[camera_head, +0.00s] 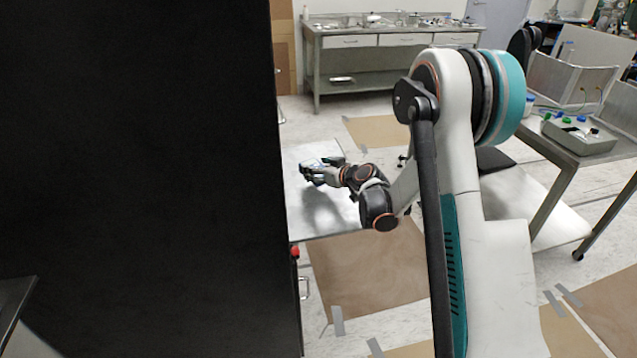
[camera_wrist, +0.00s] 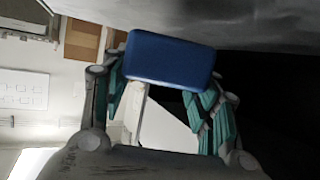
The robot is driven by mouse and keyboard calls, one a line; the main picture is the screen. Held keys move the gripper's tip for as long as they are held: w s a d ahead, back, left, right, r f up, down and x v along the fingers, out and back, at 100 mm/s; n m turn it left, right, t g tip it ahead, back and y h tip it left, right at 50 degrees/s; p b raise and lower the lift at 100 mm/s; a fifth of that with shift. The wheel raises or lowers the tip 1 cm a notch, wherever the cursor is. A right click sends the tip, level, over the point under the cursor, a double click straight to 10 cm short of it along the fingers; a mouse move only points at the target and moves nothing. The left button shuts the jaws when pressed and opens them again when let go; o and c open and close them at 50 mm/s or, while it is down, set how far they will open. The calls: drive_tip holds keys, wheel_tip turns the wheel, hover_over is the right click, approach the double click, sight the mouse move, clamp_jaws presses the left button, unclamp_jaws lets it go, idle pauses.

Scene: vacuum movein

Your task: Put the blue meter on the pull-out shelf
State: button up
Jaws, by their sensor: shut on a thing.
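My gripper (camera_head: 316,172) is shut on the blue meter (camera_wrist: 168,60), a flat block with rounded corners. In the wrist view its teal-padded fingers press on both sides of the meter. In the head view the meter is mostly hidden by the fingers. The gripper is over the pale pull-out shelf (camera_head: 325,222), which sticks out from the right side of a tall black cabinet. A dark shadow lies on the shelf below the gripper. I cannot tell whether the meter touches the shelf.
The tall black cabinet (camera_head: 140,150) fills the left of the head view, close to the gripper. A metal bench (camera_head: 365,38) with drawers stands at the back. Another table (camera_head: 560,140) with a grey device (camera_head: 580,137) is at the right. The visible shelf top looks clear.

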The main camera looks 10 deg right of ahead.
wheel_tip(320, 180, down, 4)
drive_tip(key=shift+f+b, duration=0.15)
drive_tip(key=shift+b, duration=0.65)
drive_tip(key=shift+s+f, duration=0.15)
drive_tip(key=shift+f, duration=0.1)
